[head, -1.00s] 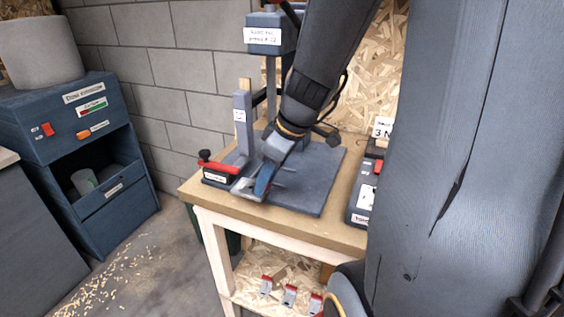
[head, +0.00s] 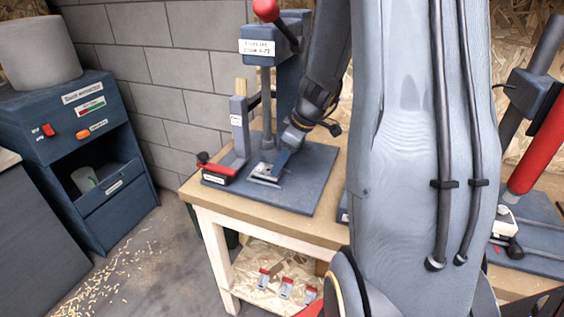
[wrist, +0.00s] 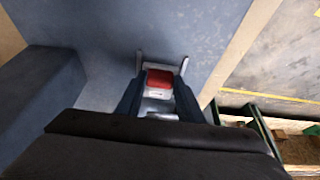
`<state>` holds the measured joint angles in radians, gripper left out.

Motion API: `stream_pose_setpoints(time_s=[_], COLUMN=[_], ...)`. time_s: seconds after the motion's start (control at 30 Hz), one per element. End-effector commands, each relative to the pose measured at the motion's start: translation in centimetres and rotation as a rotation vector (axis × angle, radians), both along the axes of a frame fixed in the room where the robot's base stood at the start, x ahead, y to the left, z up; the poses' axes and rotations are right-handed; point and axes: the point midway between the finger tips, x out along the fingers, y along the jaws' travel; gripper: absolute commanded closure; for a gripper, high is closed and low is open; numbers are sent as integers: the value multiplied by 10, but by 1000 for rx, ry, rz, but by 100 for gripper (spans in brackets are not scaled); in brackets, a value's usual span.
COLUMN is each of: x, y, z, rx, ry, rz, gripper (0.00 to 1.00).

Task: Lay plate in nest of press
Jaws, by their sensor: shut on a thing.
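My gripper (head: 274,170) is shut on a small silver plate with a red patch (wrist: 158,78), seen between the fingers in the wrist view. In the head view it points down and left over the press base, and the plate is hard to separate from the metal there. The press (head: 275,50) has a red ball-ended lever and a vertical ram. A pale metal nest (head: 262,182) lies on its base below the ram. In the wrist view its U-shaped edge (wrist: 163,60) frames the plate's far end. I cannot tell whether the plate touches the nest floor.
A black box with a red lever (head: 218,172) stands left of the nest, beside an upright post (head: 239,125). Several similar red-and-silver plates (head: 286,288) lie on the shelf below. A blue cabinet (head: 80,130) stands far left. The front of the press base (head: 308,195) is clear.

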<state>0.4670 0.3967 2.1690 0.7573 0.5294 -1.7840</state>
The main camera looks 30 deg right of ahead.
Motion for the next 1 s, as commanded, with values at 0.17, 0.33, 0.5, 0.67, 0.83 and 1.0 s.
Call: stream_pose_setpoints(time_s=[0.17, 0.33, 0.5, 0.67, 0.83, 1.0], x=[0, 0, 0, 0, 0, 0], y=[0, 0, 0, 0, 0, 0], z=[-8, -8, -11, -11, -11, -10], rx=[0, -1, -1, 0, 0, 0], ry=[0, -1, -1, 0, 0, 0], rz=[0, 0, 0, -1, -1, -1], gripper=[93, 93, 93, 49, 47, 47])
